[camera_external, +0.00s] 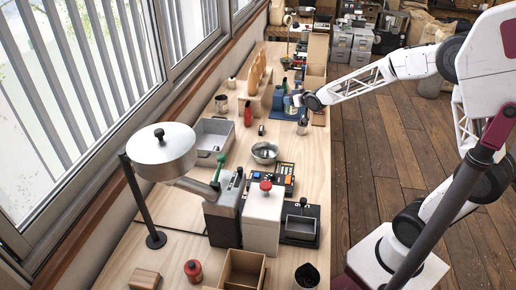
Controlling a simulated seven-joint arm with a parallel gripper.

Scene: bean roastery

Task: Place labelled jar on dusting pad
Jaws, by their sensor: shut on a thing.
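My gripper (298,101) is small and far off, at the right edge of the long wooden bench. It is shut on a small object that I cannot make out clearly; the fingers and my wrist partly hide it. Blue items (288,103) are right beside and behind the gripper. A small pale cylinder (302,127) stands on the bench just below the gripper in the picture; I cannot tell if it has a label. I cannot pick out the labelled jar or the dusting pad with certainty.
A roaster drum (161,146) stands at the left. Wooden boxes (316,76) stand beyond the gripper. Some bench around the bowl is bare.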

